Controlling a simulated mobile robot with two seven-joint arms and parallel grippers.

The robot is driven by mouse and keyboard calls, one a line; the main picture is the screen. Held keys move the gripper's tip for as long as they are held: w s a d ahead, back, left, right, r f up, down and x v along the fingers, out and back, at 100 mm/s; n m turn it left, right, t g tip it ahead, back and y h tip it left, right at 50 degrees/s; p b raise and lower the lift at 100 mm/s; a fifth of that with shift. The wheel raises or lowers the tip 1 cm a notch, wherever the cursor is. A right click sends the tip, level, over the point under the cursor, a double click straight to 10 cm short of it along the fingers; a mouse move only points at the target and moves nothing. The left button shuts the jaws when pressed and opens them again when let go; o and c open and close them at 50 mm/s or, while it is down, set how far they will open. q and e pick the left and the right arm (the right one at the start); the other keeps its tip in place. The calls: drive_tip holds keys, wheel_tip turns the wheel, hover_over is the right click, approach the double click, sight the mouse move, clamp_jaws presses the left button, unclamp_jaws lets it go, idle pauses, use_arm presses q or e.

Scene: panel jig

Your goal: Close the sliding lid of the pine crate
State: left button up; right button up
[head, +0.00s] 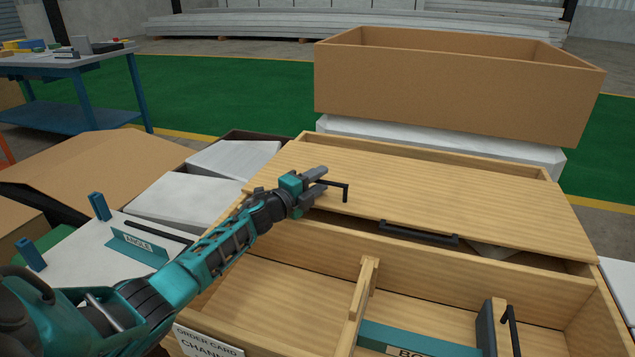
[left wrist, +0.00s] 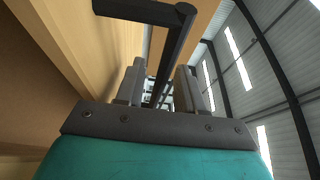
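The pine crate (head: 585,316) stands before me. Its flat wooden sliding lid (head: 440,200) covers the back part, and the front part is open. A long black handle (head: 418,233) sits along the lid's front edge. A bent black bar handle (head: 346,190) stands at the lid's left part. My left gripper (head: 318,178) is over the lid's left side at this bent handle. In the left wrist view, its fingers (left wrist: 160,90) are apart, with the black bar (left wrist: 172,55) running between them. Whether they touch it I cannot tell. My right gripper is not in view.
A wooden divider (head: 358,305), a teal labelled part (head: 415,340) and a grey block (head: 487,328) are in the open front. A large brown box (head: 450,85) stands behind the crate. White boxes (head: 190,195) and a teal ANGLE sign (head: 138,246) are at left.

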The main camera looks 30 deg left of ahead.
use_arm(q)
clamp_jaws()
idle(0.6)
